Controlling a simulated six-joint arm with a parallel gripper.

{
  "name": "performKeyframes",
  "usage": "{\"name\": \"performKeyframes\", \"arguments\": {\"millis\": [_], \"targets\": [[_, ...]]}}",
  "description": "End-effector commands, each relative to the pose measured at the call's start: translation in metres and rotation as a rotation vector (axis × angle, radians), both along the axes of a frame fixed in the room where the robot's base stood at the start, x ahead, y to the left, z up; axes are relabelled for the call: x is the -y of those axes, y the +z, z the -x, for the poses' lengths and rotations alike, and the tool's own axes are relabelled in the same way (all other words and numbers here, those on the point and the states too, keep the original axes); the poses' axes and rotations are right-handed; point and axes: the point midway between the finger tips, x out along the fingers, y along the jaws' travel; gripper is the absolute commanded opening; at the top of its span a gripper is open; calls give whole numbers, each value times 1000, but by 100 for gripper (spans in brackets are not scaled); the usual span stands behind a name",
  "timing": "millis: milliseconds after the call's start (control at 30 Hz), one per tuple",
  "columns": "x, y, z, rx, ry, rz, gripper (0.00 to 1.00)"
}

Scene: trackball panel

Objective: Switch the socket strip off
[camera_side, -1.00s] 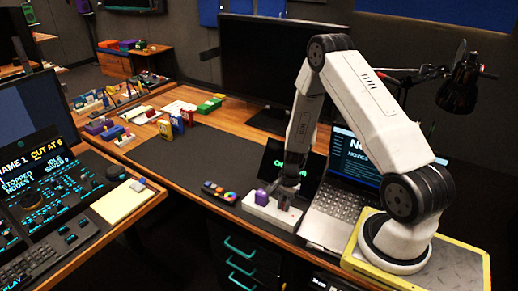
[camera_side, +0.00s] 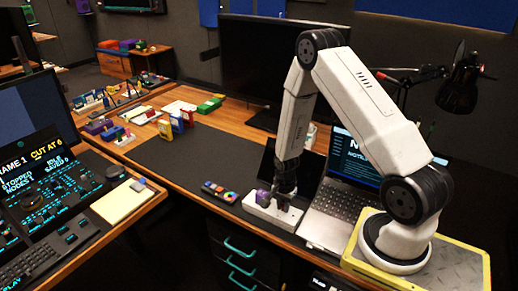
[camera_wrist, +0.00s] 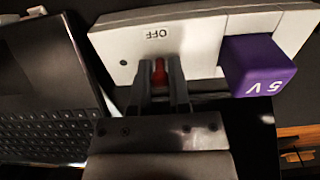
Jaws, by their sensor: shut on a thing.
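In the wrist view the strip (camera_wrist: 110,45) carries an OFF label, upside down in the picture, beside a red switch (camera_wrist: 159,72). A purple block marked 5V (camera_wrist: 258,65) is plugged into it, and this block also shows in the side view (camera_side: 263,198). My gripper (camera_side: 284,203) is down at the strip. In the wrist view my gripper (camera_wrist: 160,82) has its two fingers on either side of the red switch, shut on it. The fingers partly hide the switch, and its tilt is unclear.
An open laptop (camera_side: 334,205) stands right of the strip. A dark screen (camera_side: 268,168) stands behind my gripper. A small device with coloured buttons (camera_side: 219,192) lies left of the strip. The dark desk mat (camera_side: 190,160) further left is clear.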

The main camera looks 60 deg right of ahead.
Motion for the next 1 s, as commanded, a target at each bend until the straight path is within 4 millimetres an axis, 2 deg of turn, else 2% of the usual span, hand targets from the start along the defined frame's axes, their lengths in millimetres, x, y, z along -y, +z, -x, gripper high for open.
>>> {"name": "performKeyframes", "arguments": {"millis": [300, 333, 433, 1000], "targets": [[-2, 0, -1, 0, 4, 2, 0], [-2, 0, -1, 0, 4, 2, 25], [-1, 0, -1, 1, 4, 2, 57], [-1, 7, -2, 3, 3, 3, 58]]}}
